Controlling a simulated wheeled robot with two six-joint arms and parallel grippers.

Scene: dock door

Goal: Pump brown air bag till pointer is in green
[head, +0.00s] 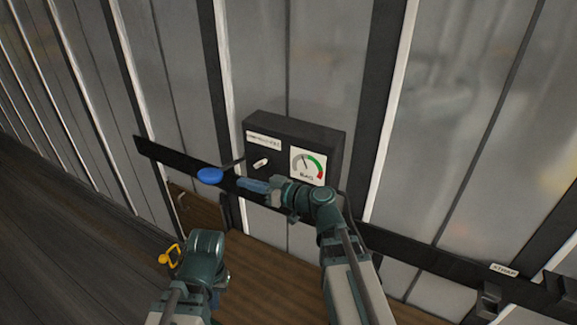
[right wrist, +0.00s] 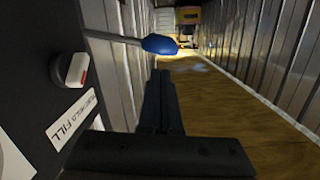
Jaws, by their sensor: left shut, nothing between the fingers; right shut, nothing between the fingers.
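A black control box (head: 294,150) hangs on the grey wall, with a label, a pale switch (head: 260,162) and a round gauge (head: 307,166). The gauge's pointer leans up and left in the pale part, left of the green band. A blue knob (head: 209,175) on a thin lever sticks out at the box's lower left; it also shows in the right wrist view (right wrist: 160,44). My right gripper (head: 240,184) is shut and empty just right of the knob, apart from it. My left gripper (head: 203,252) is low, its fingers mostly hidden. I cannot clearly identify the brown air bag.
A black rail (head: 160,153) runs along the wall below the box. A yellow item (head: 170,257) lies beside my left gripper. A strap label (head: 503,270) is at the far right.

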